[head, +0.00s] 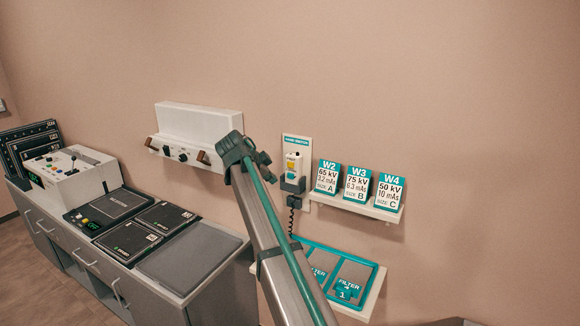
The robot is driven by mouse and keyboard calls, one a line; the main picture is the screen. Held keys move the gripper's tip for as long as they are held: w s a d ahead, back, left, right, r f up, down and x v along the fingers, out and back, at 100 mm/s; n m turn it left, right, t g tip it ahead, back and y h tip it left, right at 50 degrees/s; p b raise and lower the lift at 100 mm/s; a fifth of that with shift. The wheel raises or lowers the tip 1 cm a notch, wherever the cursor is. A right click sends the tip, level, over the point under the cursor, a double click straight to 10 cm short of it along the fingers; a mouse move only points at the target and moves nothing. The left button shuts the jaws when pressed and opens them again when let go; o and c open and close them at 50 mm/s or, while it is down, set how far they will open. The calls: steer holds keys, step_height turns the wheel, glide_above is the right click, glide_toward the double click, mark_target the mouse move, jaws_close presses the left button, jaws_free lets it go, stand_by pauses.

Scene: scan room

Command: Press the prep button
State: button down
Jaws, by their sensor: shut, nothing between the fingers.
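A white hand switch (293,164) with a yellow button (291,166) and a light blue button (292,177) sits in a dark holder on a wall plate. Its coiled cord hangs below. The label text is too small to read, so I cannot tell which button is prep. The dark end of my arm is just left of the hand switch in the picture. My gripper (267,170) shows there as small dark parts, shut and empty. It appears apart from the switch, but the depth between them is unclear.
Right of the switch, a shelf (371,209) holds several exposure cards. Below, a teal tray (374,278) holds filter plates, partly behind my arm. A white wall unit (199,122) with knobs is at left. A control console (68,172) and dark panels stand on the counter (222,284).

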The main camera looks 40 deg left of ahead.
steer(key=shift+w+a, duration=0.2)
steer(key=shift+w, duration=1.2)
steer(key=shift+w+a, duration=0.25)
steer(key=shift+w, duration=1.1)
steer(key=shift+w+a, duration=0.2)
steer(key=shift+w, duration=1.2)
steer(key=shift+w, duration=0.1)
steer(key=shift+w, duration=0.3)
steer(key=shift+w+a+b, duration=0.15)
steer(key=shift+w+b, duration=0.35)
steer(key=shift+b, duration=0.05)
steer(key=shift+s, duration=0.1)
steer(key=shift+s+b, duration=0.3)
steer(key=shift+s, duration=0.55)
steer(key=shift+s+d+b, duration=0.15)
steer(key=shift+s+d, duration=0.05)
steer(key=shift+s, duration=0.6)
steer(key=shift+s+d+b, duration=0.15)
steer(key=shift+s, duration=0.7)
steer(key=shift+s+d+b, duration=0.15)
steer(key=shift+s+d, duration=0.05)
steer(key=shift+s, duration=0.6)
